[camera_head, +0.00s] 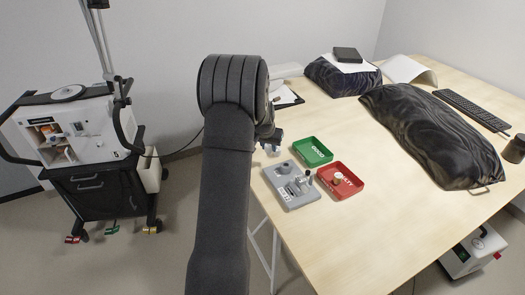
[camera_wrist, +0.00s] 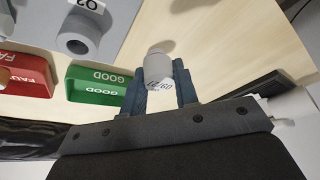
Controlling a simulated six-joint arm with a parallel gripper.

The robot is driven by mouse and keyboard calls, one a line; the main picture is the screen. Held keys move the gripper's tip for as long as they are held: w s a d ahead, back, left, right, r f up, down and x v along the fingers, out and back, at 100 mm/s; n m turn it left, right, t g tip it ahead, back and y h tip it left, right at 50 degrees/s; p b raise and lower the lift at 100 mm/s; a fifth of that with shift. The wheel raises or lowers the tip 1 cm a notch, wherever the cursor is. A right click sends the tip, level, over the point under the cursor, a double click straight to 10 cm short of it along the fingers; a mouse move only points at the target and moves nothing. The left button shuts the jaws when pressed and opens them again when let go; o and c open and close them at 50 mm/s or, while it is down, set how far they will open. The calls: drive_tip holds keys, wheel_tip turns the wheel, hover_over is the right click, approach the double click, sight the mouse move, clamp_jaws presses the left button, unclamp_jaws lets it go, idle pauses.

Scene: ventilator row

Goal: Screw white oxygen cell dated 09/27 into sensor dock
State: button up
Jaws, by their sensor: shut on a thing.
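My gripper (camera_wrist: 160,92) is shut on a white cylindrical cell (camera_wrist: 157,66) in the wrist view. Its label appears to read 09/27. In the head view my gripper (camera_head: 271,141) is mostly hidden behind my arm, near the table's left edge, and the cell is hard to make out. The grey sensor dock plate (camera_head: 280,190) lies on the table at the front left corner. In the wrist view a grey round socket with a dark hole (camera_wrist: 77,42) stands beside an O2 label, at the upper left, apart from the cell.
An empty green GOOD tray (camera_head: 313,152) and a red FAULTY tray (camera_head: 352,188) holding a pale cell stand beside the dock. A dark bag (camera_head: 430,135) and keyboard (camera_head: 473,108) lie at the right. The ventilator cart (camera_head: 75,150) stands at the left. The middle tabletop is clear.

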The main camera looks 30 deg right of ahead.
drive_tip(key=s+d+r, duration=0.1)
drive_tip(key=s, duration=0.1)
drive_tip(key=s+d+r, duration=0.1)
drive_tip(key=s+r, duration=0.1)
drive_tip(key=s+d+r, duration=0.1)
drive_tip(key=s, duration=0.1)
drive_tip(key=shift+s+d+r, duration=0.25)
drive_tip(key=shift+s+r, duration=0.1)
drive_tip(key=shift+s, duration=0.05)
drive_tip(key=shift+s+a+f, duration=0.1)
drive_tip(key=shift+s+f, duration=0.2)
drive_tip(key=shift+f, duration=0.6)
drive_tip(key=shift+s+a+f, duration=0.1)
drive_tip(key=shift+s+f, duration=0.2)
drive_tip(key=shift+f, duration=0.6)
drive_tip(key=shift+f, duration=1.15)
idle(0.4)
drive_tip(key=o, duration=0.8)
drive_tip(key=shift+o, duration=0.2)
drive_tip(key=shift+r, duration=0.15)
